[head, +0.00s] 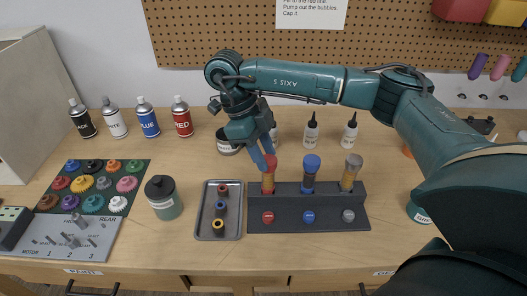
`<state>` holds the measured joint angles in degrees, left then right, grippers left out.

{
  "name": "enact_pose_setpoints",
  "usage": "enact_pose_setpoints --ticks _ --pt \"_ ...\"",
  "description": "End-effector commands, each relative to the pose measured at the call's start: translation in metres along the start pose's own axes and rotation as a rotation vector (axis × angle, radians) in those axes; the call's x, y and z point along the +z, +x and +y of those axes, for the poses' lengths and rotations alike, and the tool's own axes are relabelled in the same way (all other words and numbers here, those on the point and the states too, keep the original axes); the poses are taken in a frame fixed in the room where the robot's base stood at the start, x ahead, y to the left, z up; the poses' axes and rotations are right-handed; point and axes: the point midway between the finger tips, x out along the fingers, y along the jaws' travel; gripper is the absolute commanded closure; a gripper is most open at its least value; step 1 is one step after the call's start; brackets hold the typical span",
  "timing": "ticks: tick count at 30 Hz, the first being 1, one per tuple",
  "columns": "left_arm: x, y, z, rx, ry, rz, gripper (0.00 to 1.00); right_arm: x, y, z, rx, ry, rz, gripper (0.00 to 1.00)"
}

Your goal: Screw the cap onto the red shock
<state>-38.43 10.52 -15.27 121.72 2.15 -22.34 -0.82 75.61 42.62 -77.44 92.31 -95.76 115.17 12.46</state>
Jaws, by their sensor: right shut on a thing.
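The red shock (267,184) stands upright at the left end of a dark rack (290,221), its body amber with red at the top. My right gripper (267,163) reaches down to the top of the red shock and is shut on the red cap (271,160) there. The fingers partly hide the cap, and I cannot tell how far it is threaded. My left gripper is not in view.
A blue-topped shock (311,170) and a grey-topped shock (351,170) stand to the right in the rack. A grey tray (206,231) with small rings lies left. A dark-lidded jar (163,199) and colored gears (92,203) are farther left. Bottles stand behind.

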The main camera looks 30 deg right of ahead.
Motion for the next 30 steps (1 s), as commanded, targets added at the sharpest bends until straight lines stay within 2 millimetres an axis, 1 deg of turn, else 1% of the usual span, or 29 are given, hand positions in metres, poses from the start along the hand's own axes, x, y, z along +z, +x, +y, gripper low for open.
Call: enact_pose_setpoints --ticks 5,10,13,23,30 --pt "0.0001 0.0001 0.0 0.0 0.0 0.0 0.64 -0.0001 -0.0002 -0.0006 0.006 0.016 -0.001 0.88" --pt "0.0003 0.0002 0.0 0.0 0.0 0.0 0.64 -0.0008 0.0005 -0.0034 0.094 0.221 0.0 0.88" --pt "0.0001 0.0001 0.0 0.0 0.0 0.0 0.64 -0.0008 0.0003 -0.0042 0.131 0.314 0.0 0.88" --pt "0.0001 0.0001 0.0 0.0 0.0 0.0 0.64 -0.001 0.0004 -0.0045 0.147 0.353 0.0 0.88" --pt "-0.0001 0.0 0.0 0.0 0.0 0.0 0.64 -0.0028 0.0016 -0.0075 0.261 0.627 0.001 0.88"
